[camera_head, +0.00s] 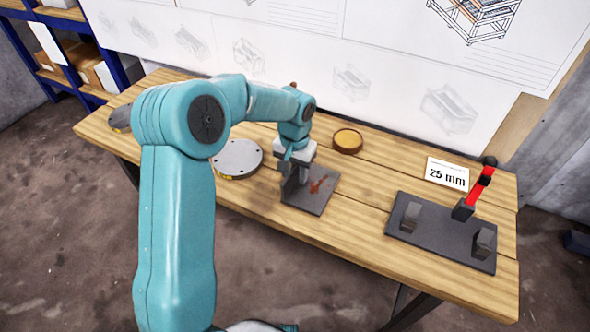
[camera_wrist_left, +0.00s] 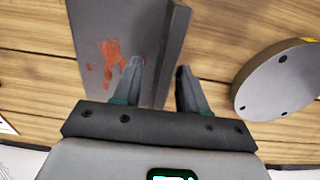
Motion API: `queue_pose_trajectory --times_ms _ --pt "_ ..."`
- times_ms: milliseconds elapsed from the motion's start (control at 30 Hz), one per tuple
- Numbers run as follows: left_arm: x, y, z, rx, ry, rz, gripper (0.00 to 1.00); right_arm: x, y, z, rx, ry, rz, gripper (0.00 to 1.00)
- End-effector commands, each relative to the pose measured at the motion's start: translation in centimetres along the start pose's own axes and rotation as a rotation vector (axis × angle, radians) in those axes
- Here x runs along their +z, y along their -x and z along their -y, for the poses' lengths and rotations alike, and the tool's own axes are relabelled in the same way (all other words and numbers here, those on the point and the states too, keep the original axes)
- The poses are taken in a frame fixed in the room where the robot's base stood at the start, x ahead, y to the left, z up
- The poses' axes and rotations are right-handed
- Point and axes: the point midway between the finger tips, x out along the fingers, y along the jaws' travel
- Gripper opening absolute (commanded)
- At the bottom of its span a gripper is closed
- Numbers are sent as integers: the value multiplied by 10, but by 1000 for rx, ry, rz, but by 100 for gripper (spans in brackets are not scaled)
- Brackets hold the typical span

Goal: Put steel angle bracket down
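The steel angle bracket (camera_head: 312,197) is a dark grey L-shaped piece with rust-red stains. It sits on the wooden table (camera_head: 345,235), its flat plate down and its upright flange at the left. My left gripper (camera_head: 296,174) points down over the flange. In the left wrist view, the bracket (camera_wrist_left: 115,30) shows its stained plate at the left, and the gripper (camera_wrist_left: 158,66) has its fingers apart on either side of the flange. A gap shows between the flange and the left finger; contact at the right finger is unclear. My right gripper is not in view.
A round grey disc (camera_head: 238,157) with holes lies left of the bracket. A round brown-rimmed piece (camera_head: 348,141) lies behind it. At the right are a dark fixture plate (camera_head: 440,239) with blocks and a red lever, and a "25 mm" card (camera_head: 447,174). Table between bracket and fixture is clear.

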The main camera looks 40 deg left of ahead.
Motion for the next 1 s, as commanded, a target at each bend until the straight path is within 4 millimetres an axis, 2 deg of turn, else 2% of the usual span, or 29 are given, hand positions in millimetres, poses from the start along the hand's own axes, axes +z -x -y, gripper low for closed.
queue_pose_trajectory --times_ms 167,267,367,700,833,1000 --pt "0 1 0 0 0 0 42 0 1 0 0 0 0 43" --pt "0 8 0 0 0 -2 42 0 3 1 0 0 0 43" --pt "-1 25 0 0 0 -4 42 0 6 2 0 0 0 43" --pt "-1 101 0 0 0 -4 42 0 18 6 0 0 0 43" --pt "-1 116 0 0 0 -2 42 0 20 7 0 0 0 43" --pt "0 122 0 0 0 1 42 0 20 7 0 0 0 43"
